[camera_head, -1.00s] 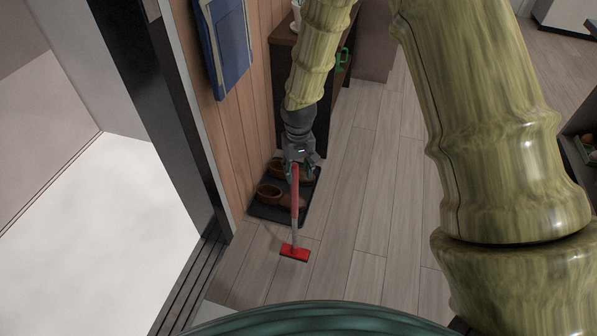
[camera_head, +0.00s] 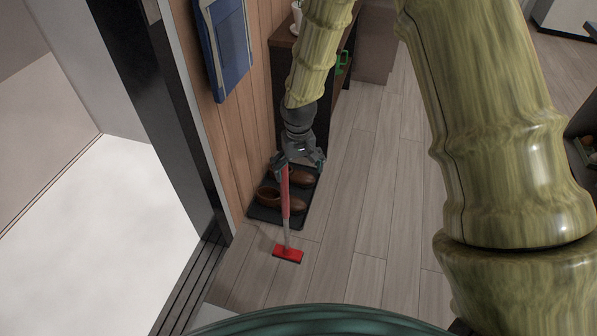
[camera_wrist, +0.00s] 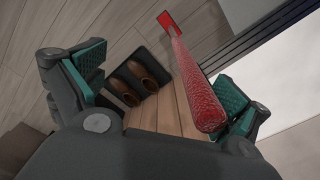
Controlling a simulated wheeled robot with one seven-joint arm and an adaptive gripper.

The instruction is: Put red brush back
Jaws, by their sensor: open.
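The red brush (camera_head: 286,195) has a long red handle, a grey lower shaft and a flat red head. It stands nearly upright, its head at the floor in front of the shoe mat. My gripper (camera_head: 299,161) is open around the top of the handle, which is nearer its left finger. In the wrist view the handle (camera_wrist: 198,90) runs between the spread teal-padded fingers (camera_wrist: 160,80), close to the right-hand pad; I cannot tell if it touches. Whether the head rests fully on the floor is unclear.
Brown shoes (camera_head: 296,204) lie on a dark mat (camera_head: 262,215) against the wood-panelled wall. A dark cabinet (camera_head: 335,100) stands behind the gripper. A blue hanging item (camera_head: 226,50) is on the wall. An open doorway is at left; the plank floor (camera_head: 375,190) to the right is clear.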

